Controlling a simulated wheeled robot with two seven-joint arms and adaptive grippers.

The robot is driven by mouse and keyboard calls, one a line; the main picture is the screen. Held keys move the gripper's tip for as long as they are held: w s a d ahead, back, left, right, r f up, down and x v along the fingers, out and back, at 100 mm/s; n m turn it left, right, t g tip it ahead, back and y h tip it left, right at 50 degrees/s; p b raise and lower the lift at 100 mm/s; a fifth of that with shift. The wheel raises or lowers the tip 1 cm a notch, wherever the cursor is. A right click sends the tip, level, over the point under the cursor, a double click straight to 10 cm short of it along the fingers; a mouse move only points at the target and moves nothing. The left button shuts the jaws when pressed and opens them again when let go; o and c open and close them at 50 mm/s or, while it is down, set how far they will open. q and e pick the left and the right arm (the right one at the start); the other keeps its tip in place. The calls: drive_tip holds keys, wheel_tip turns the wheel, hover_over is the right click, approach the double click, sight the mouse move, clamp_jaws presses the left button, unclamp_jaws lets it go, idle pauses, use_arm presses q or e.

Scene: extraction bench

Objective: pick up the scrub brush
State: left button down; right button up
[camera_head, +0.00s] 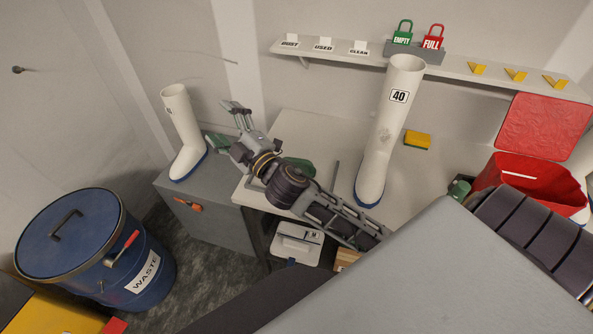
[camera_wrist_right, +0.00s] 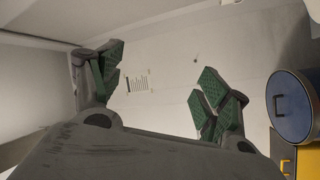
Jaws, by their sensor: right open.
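I cannot pick out the scrub brush with certainty. A green object (camera_head: 300,166) lies on the pale bench (camera_head: 305,124), partly hidden behind my right arm; it may be the brush, but its shape is unclear. Another small green object (camera_head: 459,188) shows near the red bin. My left gripper is not in view.
Another white boot (camera_head: 184,130) stands on a grey cabinet (camera_head: 220,205). A blue waste drum (camera_head: 70,235) is at left, a red bin (camera_head: 535,178) at right. A shelf (camera_head: 455,70) runs behind.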

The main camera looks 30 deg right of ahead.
drive_tip(key=s+a+r+n+g+y, duration=0.2)
drive_tip(key=a+r+n+g+y, duration=0.15)
drive_tip(key=a+n+y, duration=0.45)
drive_tip(key=s+a+r+n+g+y, duration=0.2)
drive_tip(key=s+a+n+g+y, duration=0.15)
drive_tip(key=n+y, duration=0.45)
wheel_tip(320, 180, down, 11)
drive_tip(key=s+a+n+g+h, duration=0.25)
drive_tip(key=n+g+h, duration=0.35)
drive_tip(key=n+g, duration=0.6)
drive_tip(key=w+d+f+n+t+h, duration=0.1)
drive_tip(key=w+d+f+n+h, duration=0.1)
drive_tip(key=d+f+h, duration=0.4)
drive_tip(key=w+d+f+n+h, duration=0.1)
drive_tip(key=d+f+n+h, duration=0.15)
drive_tip(key=d, duration=0.55)
drive_tip(key=w+d+m+h, duration=0.1)
drive_tip(key=d+h, duration=0.6)
drive_tip(key=d, duration=1.1)
drive_tip(key=shift+w+d+r, duration=0.2)
drive_tip(key=shift+w+d, duration=0.1)
drive_tip(key=shift+w, duration=0.3)
drive_tip(key=shift+f, duration=0.15)
